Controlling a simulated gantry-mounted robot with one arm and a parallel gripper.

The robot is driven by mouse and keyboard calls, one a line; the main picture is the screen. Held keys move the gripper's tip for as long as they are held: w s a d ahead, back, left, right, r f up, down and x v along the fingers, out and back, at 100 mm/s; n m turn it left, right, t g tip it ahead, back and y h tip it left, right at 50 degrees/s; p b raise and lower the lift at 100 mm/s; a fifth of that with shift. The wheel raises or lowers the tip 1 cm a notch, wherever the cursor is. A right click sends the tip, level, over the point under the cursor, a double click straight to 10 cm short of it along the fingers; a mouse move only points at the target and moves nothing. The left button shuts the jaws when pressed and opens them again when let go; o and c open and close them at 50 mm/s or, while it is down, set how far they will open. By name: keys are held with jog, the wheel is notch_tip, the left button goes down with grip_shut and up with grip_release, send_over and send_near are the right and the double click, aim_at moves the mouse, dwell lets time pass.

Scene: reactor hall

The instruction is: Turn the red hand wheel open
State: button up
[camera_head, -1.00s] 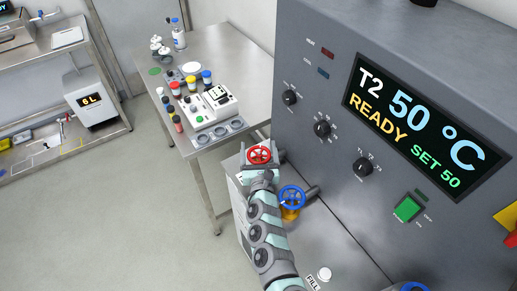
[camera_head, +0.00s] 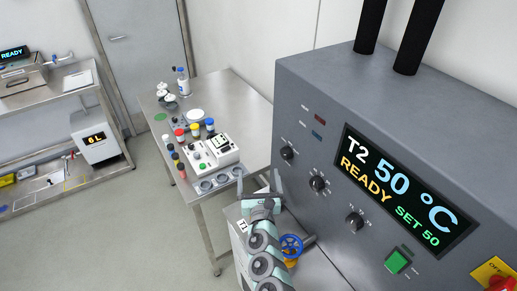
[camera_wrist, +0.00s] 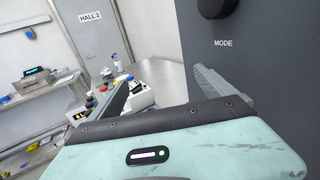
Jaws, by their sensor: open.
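The red hand wheel is not visible in either view now; my gripper and arm cover the area left of the blue wheel in the head view. My gripper (camera_head: 258,184) is open, with its two fingers apart and pointing away toward the table. In the wrist view my gripper (camera_wrist: 160,90) shows its fingers spread, with nothing seen held between them. A blue hand wheel (camera_head: 291,247) sits on the pipework beside my arm, close to the grey machine.
The grey reactor cabinet (camera_head: 450,125) with knobs, a lit display (camera_head: 403,190) and green button (camera_head: 398,261) stands close on the right. A steel table (camera_head: 236,95) behind carries bottles and a white device (camera_head: 210,151). Open floor (camera_head: 130,230) lies left.

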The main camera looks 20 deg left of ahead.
notch_tip(320, 180, up, 9)
jog(key=p, duration=0.5)
jog(key=shift+f, duration=0.1)
